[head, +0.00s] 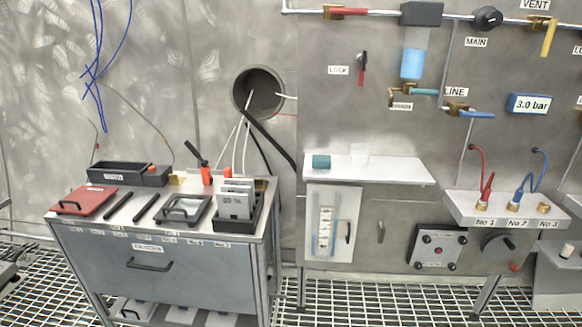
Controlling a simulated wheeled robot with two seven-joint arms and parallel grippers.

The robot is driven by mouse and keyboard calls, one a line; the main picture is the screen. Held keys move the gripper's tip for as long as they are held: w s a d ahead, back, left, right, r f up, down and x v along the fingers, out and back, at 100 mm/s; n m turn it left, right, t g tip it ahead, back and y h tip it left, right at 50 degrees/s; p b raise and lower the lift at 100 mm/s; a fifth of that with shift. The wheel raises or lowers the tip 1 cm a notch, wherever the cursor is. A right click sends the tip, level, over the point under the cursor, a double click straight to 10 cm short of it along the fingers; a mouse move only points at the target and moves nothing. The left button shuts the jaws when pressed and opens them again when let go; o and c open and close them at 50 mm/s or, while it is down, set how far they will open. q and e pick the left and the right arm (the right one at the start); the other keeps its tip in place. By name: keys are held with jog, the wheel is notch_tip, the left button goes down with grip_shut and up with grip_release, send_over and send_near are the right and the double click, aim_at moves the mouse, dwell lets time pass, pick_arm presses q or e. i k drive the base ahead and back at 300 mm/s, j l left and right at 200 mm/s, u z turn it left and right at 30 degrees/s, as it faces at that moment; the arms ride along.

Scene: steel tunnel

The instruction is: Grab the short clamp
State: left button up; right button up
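Two black bar-shaped pieces lie side by side on the grey workbench (100,226) at the left. The left bar (118,206) and the right bar (146,208) look much alike in length. Either could be a clamp, but I cannot tell which thing is the short clamp. A dark framed piece with a handle (184,210) lies to their right, and a red plate with a black handle (84,201) lies to their left. Neither of my grippers shows in the head view.
A black tray (118,173) stands at the bench's back, and a black holder (236,221) with grey cards at its right. Orange-red items stand behind. A white wall shelf (390,170) holds a teal cylinder (321,161) and a clear cup (359,154). Grating covers the floor.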

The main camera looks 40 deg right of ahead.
aim_at(206, 173)
jog(key=z, duration=0.7)
jog(key=i+j+z, duration=0.2)
jog(key=j, duration=0.2)
jog(key=i+j+z, duration=0.2)
jog(key=j, duration=0.25)
jog(key=i+j+z, duration=0.2)
jog(key=j, duration=0.25)
jog(key=i+j+z, duration=0.15)
jog(key=j, duration=0.35)
jog(key=i+j+z, duration=0.2)
jog(key=j, duration=0.25)
jog(key=j+z, duration=0.2)
jog(key=j, duration=0.3)
